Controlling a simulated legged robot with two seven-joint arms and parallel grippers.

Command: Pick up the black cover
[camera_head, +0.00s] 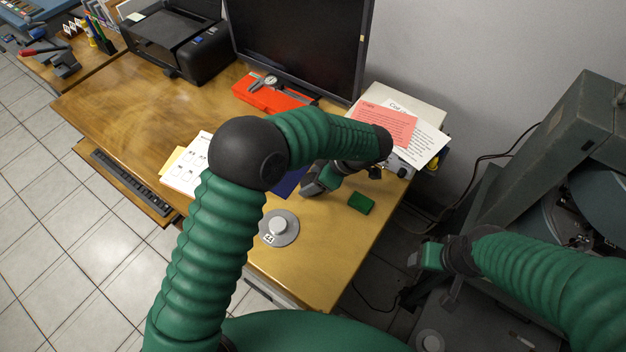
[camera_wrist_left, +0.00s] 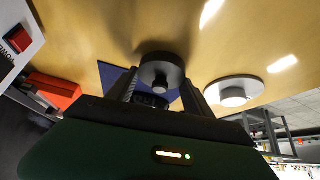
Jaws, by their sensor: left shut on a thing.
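The black cover (camera_wrist_left: 162,70) is a round dark disc with a small knob, seen between the two fingers in the left wrist view. My left gripper (camera_wrist_left: 162,92) is shut on it. In the head view my left gripper (camera_head: 312,187) is over the desk, just right of a dark blue sheet (camera_head: 291,182); the cover cannot be told apart from the dark fingers there. The blue sheet also shows behind the fingers in the left wrist view (camera_wrist_left: 111,74). My right gripper (camera_head: 420,258) is off the desk's right side; its finger opening is not clear.
A light grey disc with a white knob and label (camera_head: 279,228) lies near the desk's front edge. A green block (camera_head: 361,204) lies right of my left gripper. Papers (camera_head: 385,127) on a white device, a monitor (camera_head: 300,45) and a red case (camera_head: 268,95) stand behind.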

